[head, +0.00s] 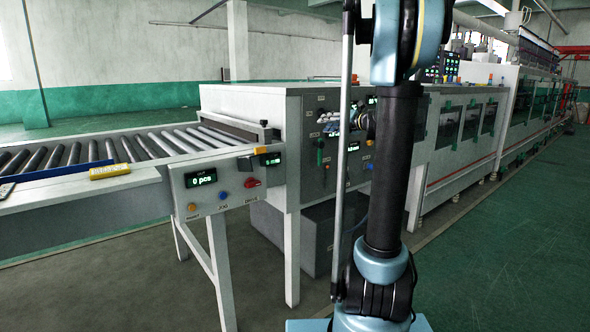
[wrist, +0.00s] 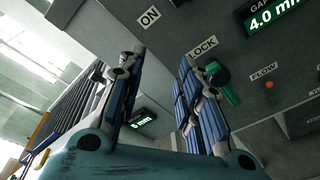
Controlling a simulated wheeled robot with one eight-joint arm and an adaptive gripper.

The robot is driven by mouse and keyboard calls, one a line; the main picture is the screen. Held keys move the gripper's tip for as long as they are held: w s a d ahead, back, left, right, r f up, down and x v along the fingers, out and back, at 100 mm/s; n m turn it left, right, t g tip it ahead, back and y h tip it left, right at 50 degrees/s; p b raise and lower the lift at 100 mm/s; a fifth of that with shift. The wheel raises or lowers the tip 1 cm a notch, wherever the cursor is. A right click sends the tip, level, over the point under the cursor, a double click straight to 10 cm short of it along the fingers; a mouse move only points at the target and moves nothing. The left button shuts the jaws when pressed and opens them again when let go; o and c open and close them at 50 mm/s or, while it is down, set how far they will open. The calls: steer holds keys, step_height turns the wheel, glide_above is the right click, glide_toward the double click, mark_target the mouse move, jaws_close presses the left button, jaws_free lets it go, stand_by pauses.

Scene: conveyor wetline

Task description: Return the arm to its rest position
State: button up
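My gripper (wrist: 161,58) is in the wrist view with its two blue-padded fingers apart and nothing between them. It is in front of the grey machine panel (wrist: 190,35). A green handle (wrist: 224,86) below the LOCK label is just right of the right finger; I cannot tell whether they touch. In the head view my arm (head: 393,165) stands upright in front of the machine and hides part of its panel. My gripper (head: 328,116) shows small beside the arm, close to the panel. The green handle (head: 320,152) is below it.
A roller conveyor (head: 110,148) runs into the machine (head: 245,105) from the left. A control box (head: 215,188) reading "0 pcs" and a yellow block (head: 110,171) are at its front edge. The machine line continues to the right. Green floor (head: 510,240) is clear at right.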

steer(key=s+a+f+n+g+h, duration=0.25)
steer(key=s+f+n, duration=0.45)
steer(key=s+n, duration=0.4)
steer(key=s+a+f+n+g+h, duration=0.1)
steer(key=s+a+f+n+g, duration=0.45)
steer(key=s, duration=0.75)
steer(key=s+d+f+n+g+h, duration=0.1)
steer(key=s+d+f+n+h, duration=0.2)
steer(key=s+d+f+n, duration=0.2)
steer(key=s+d+f+n+g+h, duration=0.1)
steer(key=s+d+f+n+h, duration=0.3)
steer(key=s+f+n, duration=0.8)
steer(key=s+d+n, duration=0.1)
steer(key=s+n, duration=0.4)
steer(key=s, duration=0.1)
steer(key=shift+d, duration=0.2)
steer(key=shift+f, duration=0.1)
steer(key=shift+w+f, duration=0.2)
steer(key=shift+w, duration=0.3)
